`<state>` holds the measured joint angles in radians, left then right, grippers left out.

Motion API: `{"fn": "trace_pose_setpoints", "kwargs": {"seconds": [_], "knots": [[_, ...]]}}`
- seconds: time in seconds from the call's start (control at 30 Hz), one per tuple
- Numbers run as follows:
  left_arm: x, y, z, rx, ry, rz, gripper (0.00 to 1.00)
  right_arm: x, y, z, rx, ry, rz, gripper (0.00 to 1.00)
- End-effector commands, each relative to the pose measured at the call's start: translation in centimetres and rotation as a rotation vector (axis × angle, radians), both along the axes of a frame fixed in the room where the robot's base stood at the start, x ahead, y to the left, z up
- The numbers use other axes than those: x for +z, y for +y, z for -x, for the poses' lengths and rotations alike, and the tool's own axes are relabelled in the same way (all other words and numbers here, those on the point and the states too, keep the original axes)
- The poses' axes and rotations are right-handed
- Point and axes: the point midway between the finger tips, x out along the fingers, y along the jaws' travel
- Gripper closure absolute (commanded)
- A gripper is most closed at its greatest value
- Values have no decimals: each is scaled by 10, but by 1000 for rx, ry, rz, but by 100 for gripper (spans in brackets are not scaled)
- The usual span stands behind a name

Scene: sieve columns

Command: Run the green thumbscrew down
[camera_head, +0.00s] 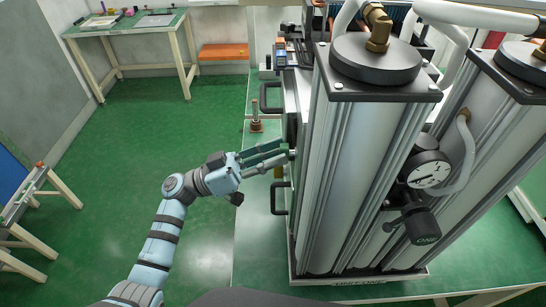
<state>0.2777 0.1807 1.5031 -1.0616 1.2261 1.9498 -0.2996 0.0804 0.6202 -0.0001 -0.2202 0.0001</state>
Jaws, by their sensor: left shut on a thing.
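My left gripper (286,153) reaches in from the left to the near left side of the tall column unit (355,160). Its fingers are closed on a small part at the unit's side, which looks like the green thumbscrew (290,152). The fingers cover most of it, so its thread and seat are hidden. My right gripper is out of view.
Black handles (279,198) stick out from the unit's left side, close to the gripper. A small upright tool with a brown base (256,124) stands on the green bench (255,225). A pressure gauge (428,170) and white hoses are on the columns.

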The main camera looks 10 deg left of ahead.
Motion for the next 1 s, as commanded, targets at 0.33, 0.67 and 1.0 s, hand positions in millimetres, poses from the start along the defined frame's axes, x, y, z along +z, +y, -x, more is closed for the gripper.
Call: {"fn": "trace_pose_setpoints", "kwargs": {"seconds": [0.33,0.67,1.0], "knots": [[-2,0,-2,-1,-193,-39,100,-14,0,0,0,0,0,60],[-2,1,-2,0,-249,-52,100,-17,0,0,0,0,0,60],[-2,1,-2,-1,-248,-52,64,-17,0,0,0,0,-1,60]]}}
